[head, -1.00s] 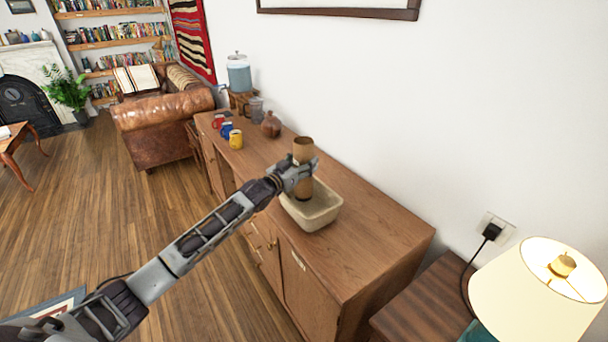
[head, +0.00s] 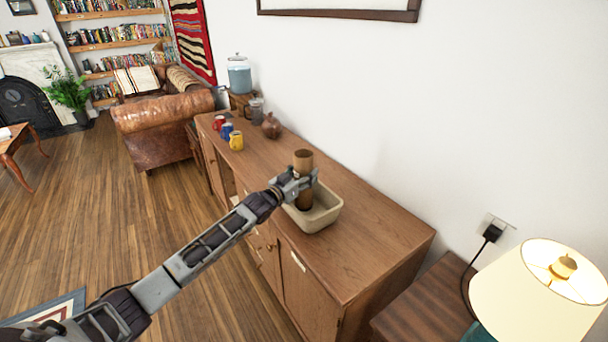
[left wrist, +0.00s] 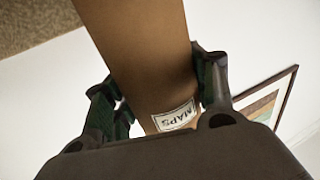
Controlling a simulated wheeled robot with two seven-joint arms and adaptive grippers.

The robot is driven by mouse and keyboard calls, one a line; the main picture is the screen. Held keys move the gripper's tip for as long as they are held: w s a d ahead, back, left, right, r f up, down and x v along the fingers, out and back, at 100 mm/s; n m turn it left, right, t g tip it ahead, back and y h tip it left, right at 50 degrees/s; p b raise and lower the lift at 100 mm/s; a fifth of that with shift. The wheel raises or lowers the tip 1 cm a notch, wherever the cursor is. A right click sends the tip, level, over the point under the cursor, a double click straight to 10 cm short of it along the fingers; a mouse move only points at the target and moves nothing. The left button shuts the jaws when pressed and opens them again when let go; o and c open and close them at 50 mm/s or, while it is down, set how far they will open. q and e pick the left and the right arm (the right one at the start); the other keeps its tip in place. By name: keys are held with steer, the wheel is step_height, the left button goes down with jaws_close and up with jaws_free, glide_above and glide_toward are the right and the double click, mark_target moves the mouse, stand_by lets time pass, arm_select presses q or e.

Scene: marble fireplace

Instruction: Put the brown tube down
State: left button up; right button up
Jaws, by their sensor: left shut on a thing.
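The brown tube (head: 303,160) stands upright in the head view, with its lower part inside the cream rectangular bin (head: 322,219) on the wooden sideboard. I cannot tell whether its bottom touches the bin floor. My left gripper (head: 301,183) is shut around the tube at about the height of the bin's rim or a little above. In the left wrist view the tube (left wrist: 145,60) fills the space between the two fingers, with a white label reading "MAPS" near them. My right gripper is not in view.
The sideboard top (head: 370,234) is clear to the right of the bin. Red, blue and yellow mugs (head: 236,140), a brown jug (head: 271,126) and a water dispenser (head: 239,74) stand farther back. A lamp (head: 540,295) is at the lower right. The wall runs close behind.

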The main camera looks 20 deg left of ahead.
arm_select(q)
steer(key=shift+f, duration=0.15)
steer(key=o, duration=1)
steer(key=shift+o, duration=0.2)
steer(key=v, duration=1.2)
stand_by(0.4)
stand_by(0.8)
